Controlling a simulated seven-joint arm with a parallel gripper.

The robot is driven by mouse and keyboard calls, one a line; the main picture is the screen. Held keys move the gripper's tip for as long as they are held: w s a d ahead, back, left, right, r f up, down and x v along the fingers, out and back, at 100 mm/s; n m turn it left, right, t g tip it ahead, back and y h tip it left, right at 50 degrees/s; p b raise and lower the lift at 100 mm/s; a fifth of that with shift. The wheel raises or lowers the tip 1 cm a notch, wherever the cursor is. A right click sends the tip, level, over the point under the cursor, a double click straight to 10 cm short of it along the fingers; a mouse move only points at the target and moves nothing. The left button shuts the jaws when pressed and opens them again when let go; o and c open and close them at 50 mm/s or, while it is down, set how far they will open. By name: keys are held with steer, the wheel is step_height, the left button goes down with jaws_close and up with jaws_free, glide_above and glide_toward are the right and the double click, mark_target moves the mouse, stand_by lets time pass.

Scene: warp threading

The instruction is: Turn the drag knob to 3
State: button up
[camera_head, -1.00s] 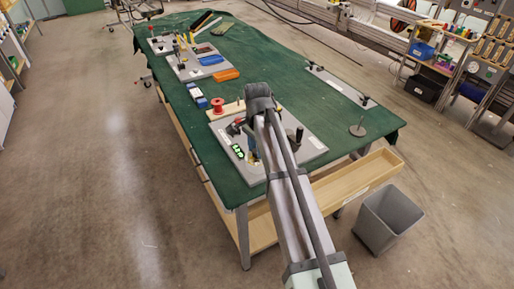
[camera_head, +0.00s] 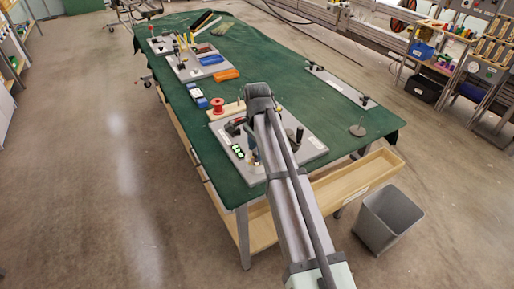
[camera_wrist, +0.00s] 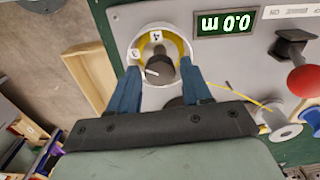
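The drag knob (camera_wrist: 161,70) is dark with a white pointer line and sits in a round white housing with a yellow dial. Labels 3 and 4 show on the dial; 3 is at upper left, 4 at the top. The pointer line lies toward the left, below the 3 label. My gripper (camera_wrist: 160,73) has its two blue fingers on either side of the knob, spread apart. A narrow gap seems to show beside the knob, and I see no clear contact. In the head view, my arm mostly hides the knob and fingers.
A green display (camera_wrist: 225,23) reads 0.0 m, upside down in the wrist view. A red ball-topped lever (camera_wrist: 303,80) and a spool (camera_wrist: 281,126) with yellow thread are to the right. The grey board (camera_head: 313,148) lies on the green table (camera_head: 285,93).

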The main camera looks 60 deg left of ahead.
steer(key=shift+o, duration=1)
steer(key=shift+r, duration=0.1)
step_height(320, 180, up, 14)
steer(key=shift+w+f, duration=0.1)
steer(key=shift+f, duration=0.1)
